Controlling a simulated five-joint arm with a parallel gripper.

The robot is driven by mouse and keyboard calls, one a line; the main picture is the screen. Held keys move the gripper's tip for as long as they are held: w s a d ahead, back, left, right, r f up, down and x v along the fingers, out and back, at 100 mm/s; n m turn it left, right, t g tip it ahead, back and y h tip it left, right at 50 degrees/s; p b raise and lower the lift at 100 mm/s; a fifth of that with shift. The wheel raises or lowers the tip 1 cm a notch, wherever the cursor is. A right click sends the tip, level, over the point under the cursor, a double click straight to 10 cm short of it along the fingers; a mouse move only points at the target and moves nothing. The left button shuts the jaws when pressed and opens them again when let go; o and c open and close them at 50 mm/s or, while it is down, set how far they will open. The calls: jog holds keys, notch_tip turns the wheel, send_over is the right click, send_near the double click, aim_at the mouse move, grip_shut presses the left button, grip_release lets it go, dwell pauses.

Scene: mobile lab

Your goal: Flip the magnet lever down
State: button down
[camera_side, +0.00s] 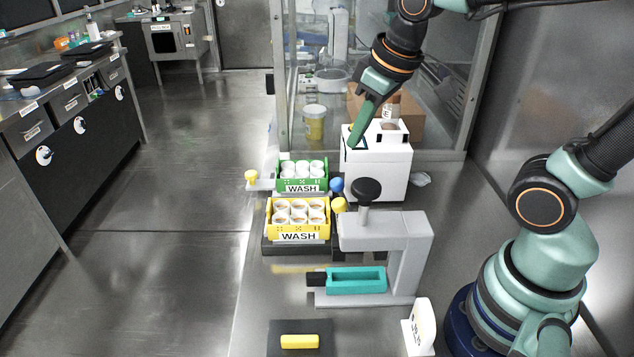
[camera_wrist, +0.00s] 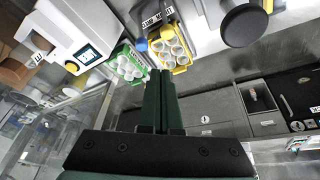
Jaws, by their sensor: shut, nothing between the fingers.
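My gripper (camera_side: 354,142) is shut and empty, pointing down in front of the upper left of a white box device in the side view. Its shut fingers (camera_wrist: 160,78) also show in the wrist view, with their tips near the racks in the picture. A blue ball knob (camera_side: 337,184) and a yellow ball knob (camera_side: 339,204) stand at the right of the two racks, apart from my gripper. Another yellow knob (camera_side: 251,176) is left of the green rack. A small label (camera_wrist: 154,20) beside the racks is hard to read. I cannot tell which knob belongs to the magnet lever.
The green rack (camera_side: 302,185) and yellow rack (camera_side: 299,236) hold white cups. The white box device (camera_side: 378,172) stands behind a grey stand (camera_side: 420,240) with a black knob (camera_side: 366,189). A teal tray (camera_side: 357,281) is in front. Glass panels rise behind.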

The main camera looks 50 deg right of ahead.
jog(key=w+a+f+n+g, duration=0.4)
jog(key=w+a+f+n, duration=0.1)
jog(key=w, duration=0.2)
jog(key=shift+w+f, duration=0.3)
jog(key=shift+f, duration=0.1)
jog(key=shift+a+f, duration=0.1)
send_over(327, 219)
jog(key=w+a, duration=0.3)
notch_tip(327, 219, down, 10)
jog(key=shift+w+d+r, duration=0.15)
jog(key=shift+r, duration=0.05)
jog(key=shift+s+d+r, duration=0.3)
jog(key=shift+s+d, duration=0.25)
jog(key=shift+s, duration=0.2)
jog(key=shift+s+d+r, duration=0.25)
jog(key=shift+s+d, duration=0.25)
jog(key=shift+s, duration=0.25)
jog(key=shift+s+d+r+t, duration=0.2)
jog(key=shift+d+t, duration=0.05)
jog(key=shift+t, duration=0.05)
